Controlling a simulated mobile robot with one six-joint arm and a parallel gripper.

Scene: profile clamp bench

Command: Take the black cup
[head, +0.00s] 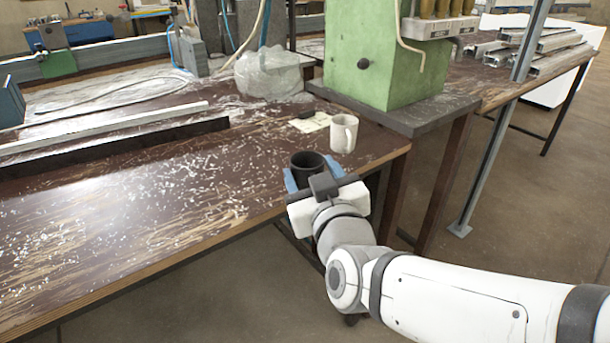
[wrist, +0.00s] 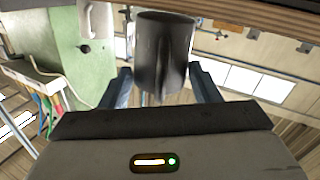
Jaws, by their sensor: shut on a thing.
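The black cup (head: 306,160) is near the front right edge of the brown bench, its dark open top facing up in the head view. My gripper (head: 312,173) reaches it from the front right, with one blue finger on each side. It is shut on the cup. The wrist view shows the cup (wrist: 163,48) between the two fingers, with its handle facing the camera. The cup's lower part is hidden by my gripper in the head view, so I cannot tell whether it touches the bench.
A white mug (head: 343,133) stands just behind and to the right of the cup. A small dark item lies on paper (head: 312,122) behind it. A green machine (head: 380,55) stands at the back right. Long profiles (head: 110,130) lie on the left. The bench's front middle (head: 170,215) holds only shavings.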

